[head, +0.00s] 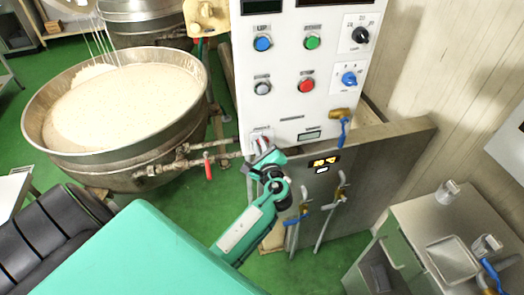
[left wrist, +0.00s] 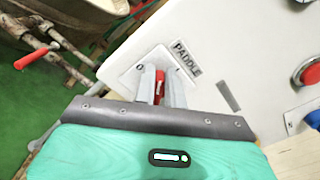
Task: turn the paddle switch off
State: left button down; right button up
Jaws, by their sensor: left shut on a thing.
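The paddle switch (left wrist: 159,88) is a red knob on a small white plate, beside the label PADDLE. The plate has a 0 mark at its left and a small mark at its right. In the head view the switch (head: 264,142) sits at the lower left corner of the white control panel (head: 292,108), partly hidden by my gripper. My left gripper (head: 266,158) is at the switch, and in the wrist view its two grey fingers (left wrist: 160,86) are shut on the red knob. The knob's exact setting is hard to read behind the fingers. My right gripper is out of view.
A large steel kettle (head: 60,165) of pale mix stands at the left, with a red-handled valve (head: 208,167) near the panel. The panel carries several buttons and knobs. Blue-handled taps (head: 344,130) and a steel bench (head: 440,240) are at the right.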

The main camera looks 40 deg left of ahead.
pick_arm(q)
jog(key=shift+s+a+f+n+b, duration=0.1)
jog(key=shift+f+n+b, duration=0.25)
jog(key=shift+n+b, duration=1.4)
jog(key=shift+s+a+f+n+b, duration=0.15)
jog(key=shift+f+n+b, duration=0.25)
jog(key=shift+n+b, duration=1.4)
jog(key=shift+s+f+n+b, duration=0.1)
jog(key=shift+f+n+b, duration=0.25)
jog(key=shift+n+b, duration=1.4)
jog(key=shift+m+b, duration=0.3)
jog(key=c, duration=1.5)
grip_release()
jog(key=shift+o, duration=0.2)
jog(key=shift+r, duration=0.1)
